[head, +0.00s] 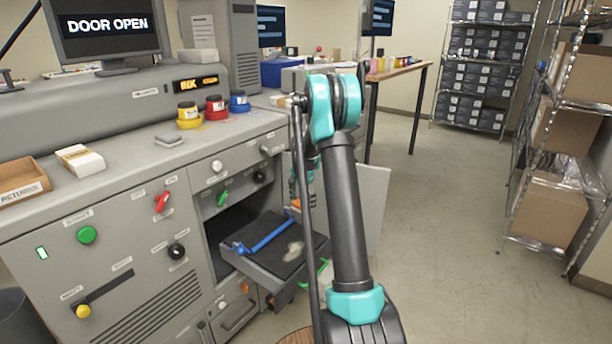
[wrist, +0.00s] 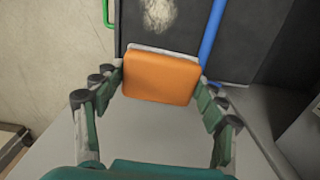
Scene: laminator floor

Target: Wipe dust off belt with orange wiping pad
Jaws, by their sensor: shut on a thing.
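The orange wiping pad (wrist: 160,77) is between the two fingers of my gripper (wrist: 160,85) in the wrist view. My gripper is shut on its sides. In the head view only a small orange part of the pad (head: 296,204) shows beside my arm. The black belt (head: 268,245) lies on a pulled-out tray below the machine's open compartment. A pale dust patch (head: 295,248) is on the belt; it also shows in the wrist view (wrist: 160,14), beyond the pad's far edge. I cannot tell whether the pad touches the belt.
A blue bar (head: 268,236) crosses the belt and a green handle (head: 316,273) is at the tray's side. An open door panel (head: 375,205) stands behind my arm. Ink jars (head: 214,104) sit on the machine top. The floor (head: 440,230) to the right is clear.

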